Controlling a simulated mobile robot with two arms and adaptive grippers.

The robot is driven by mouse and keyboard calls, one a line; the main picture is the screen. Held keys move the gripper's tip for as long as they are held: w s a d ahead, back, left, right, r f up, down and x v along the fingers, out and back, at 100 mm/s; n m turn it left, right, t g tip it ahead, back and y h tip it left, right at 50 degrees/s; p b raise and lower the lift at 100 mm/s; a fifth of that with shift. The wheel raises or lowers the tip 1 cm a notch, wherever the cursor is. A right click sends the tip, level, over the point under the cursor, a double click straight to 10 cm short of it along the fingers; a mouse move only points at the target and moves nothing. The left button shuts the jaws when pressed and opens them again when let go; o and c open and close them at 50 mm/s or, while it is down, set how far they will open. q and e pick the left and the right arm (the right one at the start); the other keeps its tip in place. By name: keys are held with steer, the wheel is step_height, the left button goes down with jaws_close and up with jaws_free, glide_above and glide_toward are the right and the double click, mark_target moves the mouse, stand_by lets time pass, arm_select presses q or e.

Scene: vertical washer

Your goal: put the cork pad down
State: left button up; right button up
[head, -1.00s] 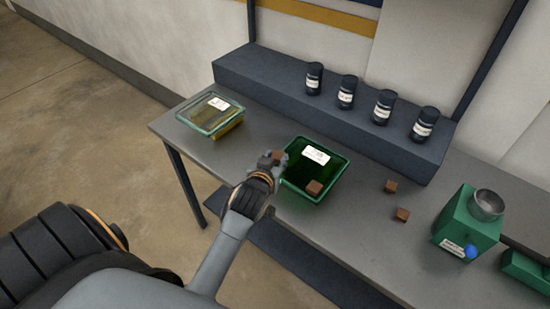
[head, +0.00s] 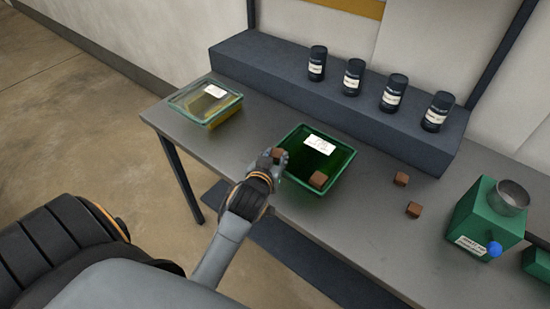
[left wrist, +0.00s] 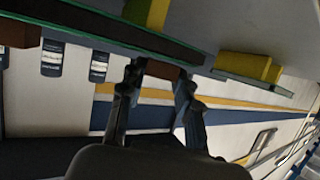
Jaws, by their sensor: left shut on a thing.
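My left gripper (head: 276,162) is shut on a small brown block (head: 278,153), which looks like the cork pad, at the left edge of the green tray (head: 346,172). In the left wrist view the brown block (left wrist: 163,70) sits between the two fingers (left wrist: 158,88). I cannot tell whether it touches the tray. A similar brown block (head: 319,179) is in the tray's front part, near a white label (head: 319,144). Two more brown blocks (head: 401,179) (head: 413,209) lie on the table to the right. My right gripper is not in view.
A clear-lidded container with yellow contents (head: 205,103) stands at the table's left end. Several dark labelled jars (head: 354,77) stand on the raised shelf behind. A green box with a metal bowl (head: 487,218) stands at the right. Grey tabletop (head: 365,225) is bare in front.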

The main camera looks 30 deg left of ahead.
arm_select(q)
steer(key=shift+f, duration=0.2)
steer(key=o, duration=0.6)
steer(key=shift+o, duration=0.4)
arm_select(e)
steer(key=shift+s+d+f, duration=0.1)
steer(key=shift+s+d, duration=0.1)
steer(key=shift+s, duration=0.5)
arm_select(q)
steer(key=shift+r, duration=0.1)
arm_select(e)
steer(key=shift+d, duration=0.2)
arm_select(q)
steer(key=shift+r, duration=0.25)
steer(key=b+v, duration=0.1)
steer(key=v, duration=1.1)
steer(key=shift+b, duration=0.4)
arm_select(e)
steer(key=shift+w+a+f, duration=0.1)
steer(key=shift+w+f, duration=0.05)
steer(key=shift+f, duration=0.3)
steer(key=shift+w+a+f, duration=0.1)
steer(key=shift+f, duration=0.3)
